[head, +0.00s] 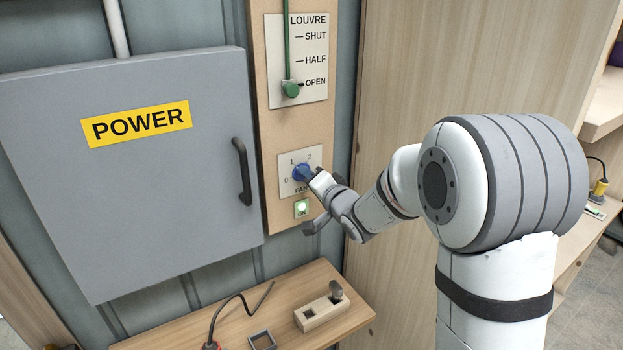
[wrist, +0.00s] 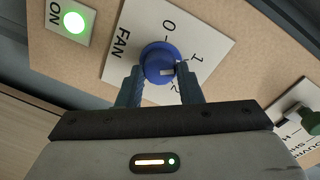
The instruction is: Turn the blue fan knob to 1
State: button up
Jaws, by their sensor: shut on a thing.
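The blue fan knob (head: 301,172) sits on a pale plate marked 0, 1, 2 and FAN. In the wrist view the knob (wrist: 158,57) shows a white pointer mark on its face. The mark points right, roughly toward the 1; its exact alignment is hard to tell. My gripper (head: 308,176) is at the knob in the head view. In the wrist view my gripper (wrist: 158,73) has one finger on each side of the knob, shut on it. The fingers partly cover the knob and plate, with the 2 just beside the right finger.
A green ON light (head: 302,208) glows below the plate. The louvre lever (head: 290,90) hangs above, by OPEN. A grey POWER cabinet (head: 140,200) with a dark handle (head: 242,172) stands left. A shelf (head: 190,335) below holds a wooden block (head: 321,312) and a cable.

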jog(key=shift+d+r, duration=0.1)
jog(key=shift+r, duration=0.1)
jog(key=o, duration=1)
jog(key=shift+f, duration=0.15)
jog(key=shift+c, duration=0.2)
jog(key=b+v, duration=0.1)
jog(key=v, duration=0.6)
jog(key=shift+s+d, duration=0.2)
jog(key=shift+s, duration=0.15)
jog(key=shift+d, duration=0.1)
